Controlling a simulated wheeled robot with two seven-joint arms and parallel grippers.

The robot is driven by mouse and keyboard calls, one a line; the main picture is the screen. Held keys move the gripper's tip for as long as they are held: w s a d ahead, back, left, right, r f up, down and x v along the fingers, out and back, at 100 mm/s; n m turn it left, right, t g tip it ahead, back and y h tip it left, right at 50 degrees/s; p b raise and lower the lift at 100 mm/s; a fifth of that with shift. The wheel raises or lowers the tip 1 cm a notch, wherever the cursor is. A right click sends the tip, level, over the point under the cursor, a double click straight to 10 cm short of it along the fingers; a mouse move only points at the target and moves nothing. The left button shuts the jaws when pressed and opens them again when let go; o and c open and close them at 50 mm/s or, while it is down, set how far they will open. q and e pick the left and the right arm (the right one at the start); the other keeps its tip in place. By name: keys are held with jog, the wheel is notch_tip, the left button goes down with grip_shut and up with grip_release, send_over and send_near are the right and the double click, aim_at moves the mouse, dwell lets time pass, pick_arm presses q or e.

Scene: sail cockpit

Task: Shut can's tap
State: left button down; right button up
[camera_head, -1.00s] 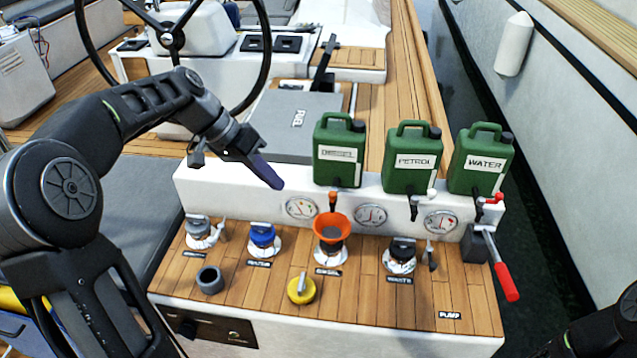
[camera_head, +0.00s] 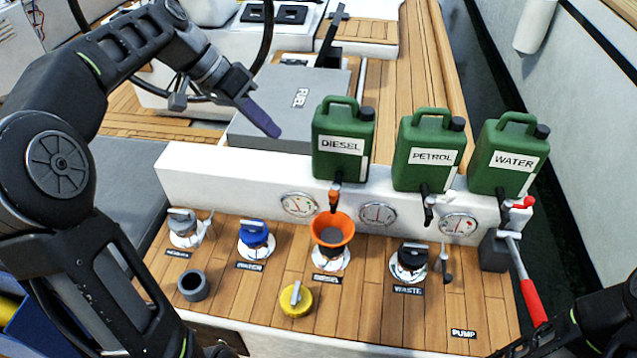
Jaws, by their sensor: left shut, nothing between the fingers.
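Three green cans stand in a row on the white ledge: the diesel can (camera_head: 341,158), the petrol can (camera_head: 429,160) and the water can (camera_head: 508,166). Each has a tap low on its front. The diesel can's tap (camera_head: 334,197) has an orange-red handle and sits right above an orange funnel (camera_head: 332,229) in the diesel filler. The petrol can's tap (camera_head: 428,206) has a white lever, the water can's tap (camera_head: 510,206) a red one. Whether liquid runs is too small to tell. My left gripper (camera_head: 262,120) is shut and empty, left of the diesel can, apart from it.
Deck fillers with grey, blue (camera_head: 256,237) and black (camera_head: 412,257) caps line the wooden panel. A yellow cap (camera_head: 296,299) and a grey ring (camera_head: 194,285) lie in front. A red-handled pump lever (camera_head: 529,295) stands right. A grey box (camera_head: 290,107) is behind the ledge.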

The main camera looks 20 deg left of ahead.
aim_at(334, 192)
pick_arm(q)
jog(key=shift+w+f+b, duration=0.15)
jog(key=shift+f+b, duration=0.9)
jog(key=shift+f, duration=0.3)
jog(key=shift+w+f+b, duration=0.1)
jog(key=shift+f+b, duration=0.95)
jog(key=shift+f, duration=0.25)
jog(key=w+d+f+b, duration=0.1)
jog(key=d+f, duration=0.7)
jog(key=d, duration=0.1)
jog(key=shift+w+f, duration=0.15)
jog(key=shift+w, duration=0.2)
jog(key=shift+s+d+n+t+b, duration=0.15)
jog(key=shift+d+n+t+b, duration=0.2)
jog(key=shift+n+b, duration=0.4)
